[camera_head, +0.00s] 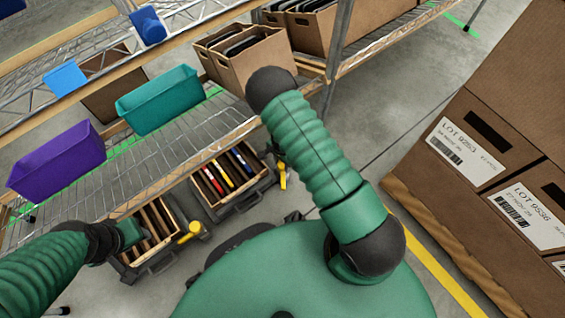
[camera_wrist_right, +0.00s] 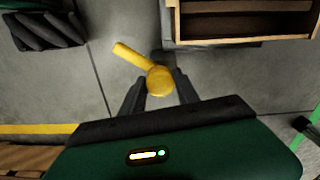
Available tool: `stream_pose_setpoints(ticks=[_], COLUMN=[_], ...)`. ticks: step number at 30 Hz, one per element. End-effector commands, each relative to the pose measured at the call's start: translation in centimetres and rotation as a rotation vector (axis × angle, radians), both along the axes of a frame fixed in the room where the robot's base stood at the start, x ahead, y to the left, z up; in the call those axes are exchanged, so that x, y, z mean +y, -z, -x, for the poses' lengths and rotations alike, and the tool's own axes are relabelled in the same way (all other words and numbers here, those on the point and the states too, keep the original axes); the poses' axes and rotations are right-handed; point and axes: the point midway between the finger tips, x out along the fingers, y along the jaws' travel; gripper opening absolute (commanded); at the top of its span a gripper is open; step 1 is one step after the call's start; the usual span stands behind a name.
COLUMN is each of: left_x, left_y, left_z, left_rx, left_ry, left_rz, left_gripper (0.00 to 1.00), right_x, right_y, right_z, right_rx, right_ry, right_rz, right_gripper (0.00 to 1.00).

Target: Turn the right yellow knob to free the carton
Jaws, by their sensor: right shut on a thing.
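The right yellow knob (camera_head: 282,175) sits at the right side of the right carton (camera_head: 245,197) under the shelf. In the right wrist view the yellow knob (camera_wrist_right: 158,82) is between the dark fingers of my right gripper (camera_wrist_right: 160,76), which is shut on it. The knob's lever points to the upper left there. The right carton's brown edge (camera_wrist_right: 245,41) is at the top right of that view. In the head view my right forearm hides most of the right gripper.
Another yellow knob (camera_head: 193,230) is beside the left carton. A wire shelf (camera_head: 150,165) with a purple bin (camera_head: 57,160) and a teal bin (camera_head: 158,100) stands above. Stacked labelled boxes (camera_head: 490,155) stand at the right. Grey floor between is free.

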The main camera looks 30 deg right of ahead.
Motion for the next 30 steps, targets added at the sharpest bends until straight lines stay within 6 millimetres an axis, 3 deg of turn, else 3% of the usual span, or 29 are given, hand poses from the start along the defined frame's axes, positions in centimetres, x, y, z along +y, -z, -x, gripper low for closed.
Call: stream_pose_setpoints(ticks=[30], left_x=[0.0], left_y=[-4.2], left_z=[0.0], left_rx=[0.0], left_ry=[0.0], left_rz=[0.0], left_gripper=[0.36], right_x=[0.0], right_y=[-0.1], right_z=[0.0], right_rx=[-0.001], right_ry=[-0.594], right_rz=[-0.001], right_gripper=[0.0])
